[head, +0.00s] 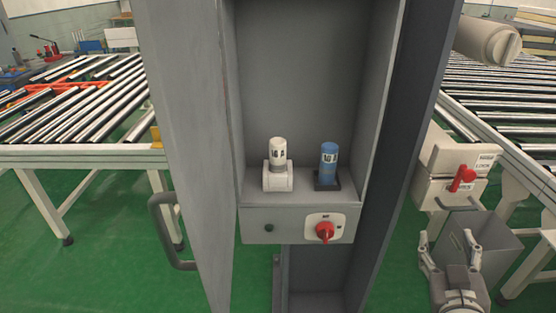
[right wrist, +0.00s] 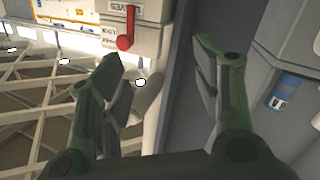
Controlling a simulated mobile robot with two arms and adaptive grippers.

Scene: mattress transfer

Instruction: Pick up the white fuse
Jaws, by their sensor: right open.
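The white fuse (head: 278,152) stands upright in a white holder (head: 277,180) on the left of a ledge inside the open grey cabinet. A blue fuse (head: 329,155) stands upright to its right in a dark holder; it also shows at the right of the right wrist view (right wrist: 292,93). My right gripper (head: 448,240) is open and empty, outside the cabinet, to the right of and lower than the fuses. It shows with its fingers apart in the right wrist view (right wrist: 162,75). My left gripper is not in view.
The cabinet's front panel carries a red rotary switch (head: 325,232). A door handle (head: 168,230) is at the left. A box with a red lever (head: 463,179) stands near my right gripper. Roller conveyors (head: 75,105) flank the cabinet. A rolled mattress (head: 488,42) lies at the upper right.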

